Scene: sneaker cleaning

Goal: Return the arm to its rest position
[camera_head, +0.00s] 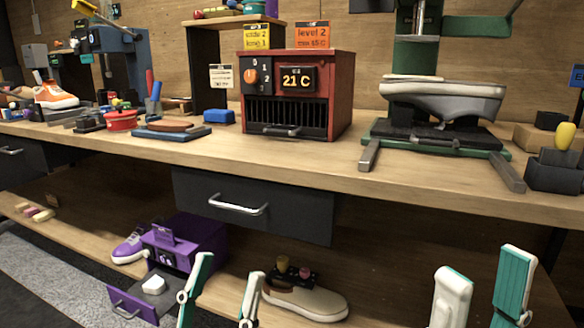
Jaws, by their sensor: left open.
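My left gripper (228,270) is at the bottom of the head view, left of centre. Its two teal and white fingers are apart, with nothing held between them. My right gripper (486,265) is at the lower right. Its two fingers are also wide apart and nothing shows between them. Both grippers appear in front of the lower part of the workbench (400,190), below its top edge. The arm links behind both grippers are out of the frame.
A lower shelf holds a purple box (200,243) with an open drawer (132,305), a purple sneaker (130,247) and a beige shoe (305,300). On the bench stand a red oven (340,85) and a green press (437,140). A closed bench drawer (290,210) has a handle.

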